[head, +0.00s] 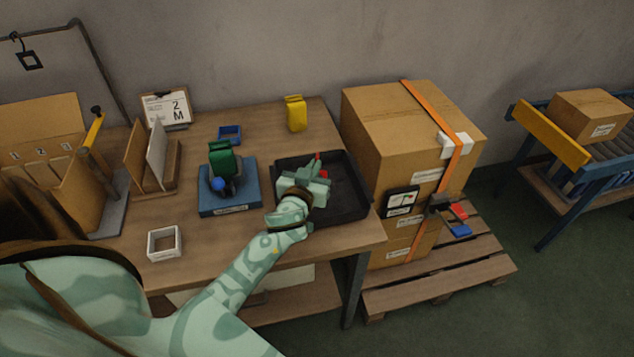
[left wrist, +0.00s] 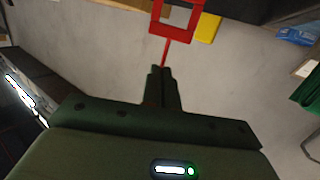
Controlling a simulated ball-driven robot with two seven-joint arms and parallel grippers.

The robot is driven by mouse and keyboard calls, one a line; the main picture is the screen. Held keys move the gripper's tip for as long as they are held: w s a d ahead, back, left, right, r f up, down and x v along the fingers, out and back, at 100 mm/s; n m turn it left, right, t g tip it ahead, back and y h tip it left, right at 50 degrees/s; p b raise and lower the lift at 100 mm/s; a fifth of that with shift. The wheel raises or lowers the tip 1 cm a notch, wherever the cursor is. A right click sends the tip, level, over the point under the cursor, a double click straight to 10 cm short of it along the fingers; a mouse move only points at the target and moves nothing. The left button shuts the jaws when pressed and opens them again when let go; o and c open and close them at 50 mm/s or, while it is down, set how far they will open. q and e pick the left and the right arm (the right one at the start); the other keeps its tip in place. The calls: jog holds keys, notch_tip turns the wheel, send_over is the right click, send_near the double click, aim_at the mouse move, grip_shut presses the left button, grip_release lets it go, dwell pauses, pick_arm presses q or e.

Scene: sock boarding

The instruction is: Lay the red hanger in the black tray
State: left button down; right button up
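The red hanger (left wrist: 165,52), a square frame on a thin stem, stands out from between the fingertips of my left gripper (left wrist: 161,88) in the left wrist view. The fingers are closed together on its stem end. In the head view my left gripper (head: 310,184) is over the black tray (head: 347,195) at the right of the table. Only small red bits of the hanger (head: 318,157) show there; my gripper hides the rest. I cannot tell whether the hanger touches the tray. My right gripper is not in view.
Left of the tray is a blue stand (head: 229,202) with a green item (head: 221,158). A yellow object (head: 295,113) stands behind the tray. Large cardboard boxes (head: 400,125) stand right of the table.

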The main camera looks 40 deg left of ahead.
pick_arm(q)
jog(key=f+b, duration=0.1)
jog(key=f, duration=0.1)
jog(key=w+f+b, duration=0.1)
jog(key=f, duration=0.1)
jog(key=shift+s, duration=0.1)
jog(key=shift+f, duration=0.15)
jog(key=c, duration=1.7)
grip_release()
